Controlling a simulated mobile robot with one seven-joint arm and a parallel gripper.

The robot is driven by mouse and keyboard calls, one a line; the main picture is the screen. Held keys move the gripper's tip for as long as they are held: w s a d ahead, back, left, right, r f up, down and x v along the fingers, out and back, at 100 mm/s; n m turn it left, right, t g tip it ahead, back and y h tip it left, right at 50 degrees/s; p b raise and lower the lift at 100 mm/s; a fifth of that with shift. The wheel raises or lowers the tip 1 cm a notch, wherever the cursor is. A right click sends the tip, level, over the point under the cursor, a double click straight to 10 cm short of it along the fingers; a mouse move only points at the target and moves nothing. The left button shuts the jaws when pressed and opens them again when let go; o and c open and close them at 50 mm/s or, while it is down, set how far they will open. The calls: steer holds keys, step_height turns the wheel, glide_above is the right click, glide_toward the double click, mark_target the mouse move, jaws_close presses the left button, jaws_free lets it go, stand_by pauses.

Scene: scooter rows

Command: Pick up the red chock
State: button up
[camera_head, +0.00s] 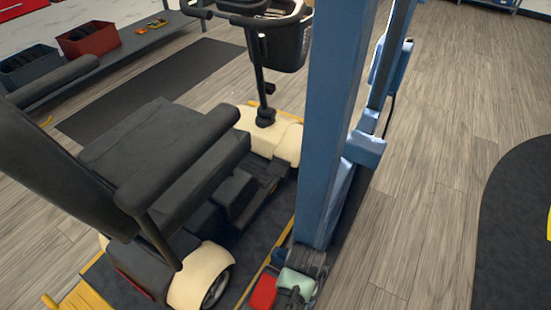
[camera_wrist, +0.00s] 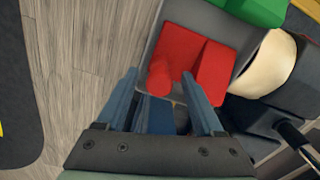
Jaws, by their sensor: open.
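The red chock (camera_wrist: 213,68) lies on a grey surface in the upper middle of the wrist view, with a rounded red post (camera_wrist: 160,74) on its left side. In the head view the red chock (camera_head: 262,291) shows at the bottom, partly cut off by the picture edge. My gripper (camera_wrist: 159,80) is open, its two blue fingers pointing at the chock. The rounded post appears between the fingertips in the wrist view; I cannot tell how far below them it lies. In the head view my wrist hides the fingertips.
A cream and black scooter (camera_head: 200,272) stands close beside the chock on a dark yellow-edged platform. A green object (camera_wrist: 258,10) lies past the chock. A shelf (camera_head: 122,58) at the back left holds a red bin (camera_head: 88,40).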

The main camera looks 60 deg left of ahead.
steer(key=shift+f, duration=0.85)
steer(key=shift+r, duration=0.1)
jaws_close()
steer(key=shift+w, duration=0.1)
